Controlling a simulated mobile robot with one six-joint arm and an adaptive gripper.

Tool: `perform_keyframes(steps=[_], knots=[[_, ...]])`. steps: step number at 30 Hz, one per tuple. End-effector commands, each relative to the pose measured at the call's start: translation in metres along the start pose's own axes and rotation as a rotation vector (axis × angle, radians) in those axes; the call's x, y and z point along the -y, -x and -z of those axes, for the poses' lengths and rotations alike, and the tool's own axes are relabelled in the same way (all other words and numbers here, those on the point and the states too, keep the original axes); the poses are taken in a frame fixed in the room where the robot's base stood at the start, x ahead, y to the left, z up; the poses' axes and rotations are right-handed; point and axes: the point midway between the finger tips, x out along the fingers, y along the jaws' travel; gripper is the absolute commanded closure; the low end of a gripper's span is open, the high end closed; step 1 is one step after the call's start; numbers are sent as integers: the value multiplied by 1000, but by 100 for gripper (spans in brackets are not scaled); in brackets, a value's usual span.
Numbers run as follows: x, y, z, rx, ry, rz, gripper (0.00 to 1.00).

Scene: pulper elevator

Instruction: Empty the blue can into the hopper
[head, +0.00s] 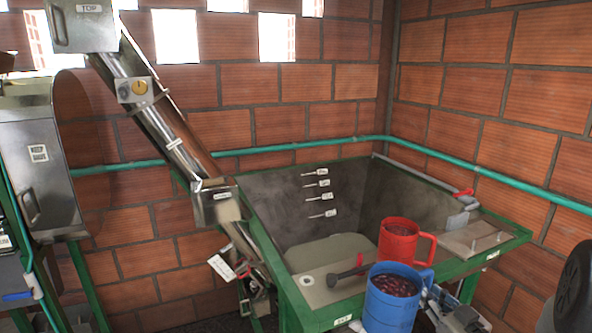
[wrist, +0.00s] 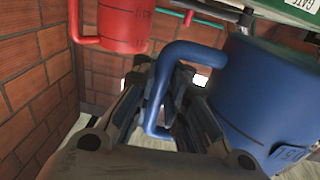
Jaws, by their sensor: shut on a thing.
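The blue can (head: 388,312) is upright and full of dark red fruit, in front of the hopper's near green edge in the head view. In the wrist view the blue can (wrist: 260,100) fills the right side, with its handle running between my fingers. My gripper (wrist: 172,90) is shut on that handle; in the head view my gripper (head: 440,300) shows at the can's right side. The hopper (head: 275,205) is a grey, green-framed bin behind the can, with a pale floor patch inside. The can's base is out of view in the head view.
A red can (head: 397,250) with dark red contents stands at the hopper's near side, close behind the blue can. An inclined metal elevator tube (head: 165,120) rises at the left. A green pipe (head: 465,180) runs along the brick walls.

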Motion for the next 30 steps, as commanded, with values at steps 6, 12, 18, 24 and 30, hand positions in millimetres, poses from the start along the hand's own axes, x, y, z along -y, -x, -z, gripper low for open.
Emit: perform_keyframes(steps=[6, 12, 18, 24, 30], knots=[[91, 0, -71, -2, -6, 331, 100], [153, 19, -105, -2, -3, 546, 100], [179, 31, -116, -3, 1, 639, 100], [181, 33, -117, -3, 2, 649, 100], [183, 32, -116, -2, -1, 629, 100]])
